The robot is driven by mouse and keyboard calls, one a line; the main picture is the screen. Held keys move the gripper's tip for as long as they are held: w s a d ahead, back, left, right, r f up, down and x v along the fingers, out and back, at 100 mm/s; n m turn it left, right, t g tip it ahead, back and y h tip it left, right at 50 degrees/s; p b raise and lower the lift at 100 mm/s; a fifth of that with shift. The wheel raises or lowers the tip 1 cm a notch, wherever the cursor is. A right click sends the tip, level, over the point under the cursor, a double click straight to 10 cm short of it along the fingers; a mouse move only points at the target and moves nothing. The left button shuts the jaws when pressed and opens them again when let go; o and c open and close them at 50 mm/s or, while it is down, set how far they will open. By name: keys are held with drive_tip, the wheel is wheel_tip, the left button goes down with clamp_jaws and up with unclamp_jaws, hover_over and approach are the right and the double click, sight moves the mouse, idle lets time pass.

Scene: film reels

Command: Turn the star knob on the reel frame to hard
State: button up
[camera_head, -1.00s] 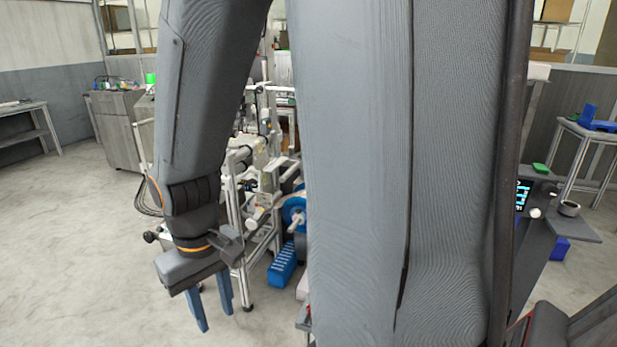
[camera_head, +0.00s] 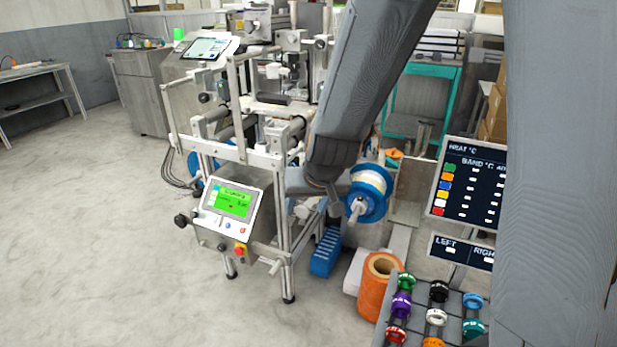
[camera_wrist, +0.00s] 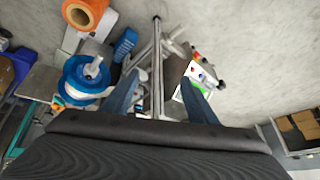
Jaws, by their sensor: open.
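The reel frame (camera_head: 285,230) is a metal stand with rollers and a control box with a green screen (camera_head: 232,201). A black knob (camera_head: 181,220) sticks out at the left of this box; I cannot tell whether it is the star knob or read any marking. A dark knob (camera_wrist: 221,85) also shows beside the box in the wrist view. My gripper (camera_wrist: 160,78) is open and empty, with a frame bar (camera_wrist: 157,60) seen between its fingers. In the head view my wrist is by the frame's right side, and the fingers cannot be made out there.
A blue reel (camera_head: 369,193) is close to the right of my wrist. A blue stepped block (camera_head: 327,251) and an orange roll (camera_head: 380,287) stand below it. A rack of coloured rings (camera_head: 437,310) and a dark display (camera_head: 470,185) are at right. Open floor (camera_head: 90,240) lies left.

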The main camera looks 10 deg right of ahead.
drive_tip(key=w+f+m+t+h+b, duration=0.25)
drive_tip(key=w+t+h+b, duration=0.2)
drive_tip(key=w, duration=0.55)
drive_tip(key=w+f+m+t+h+b, duration=0.1)
drive_tip(key=w+f+t+h+b, duration=0.3)
drive_tip(key=w, duration=0.6)
drive_tip(key=w+d+m+h+b, duration=0.1)
drive_tip(key=w+d+h+b, duration=0.2)
drive_tip(key=w+d+b, duration=0.1)
drive_tip(key=shift+w+d+r, duration=0.45)
drive_tip(key=shift+w+d, duration=0.15)
drive_tip(key=shift+w, duration=0.2)
drive_tip(key=c, duration=1.1)
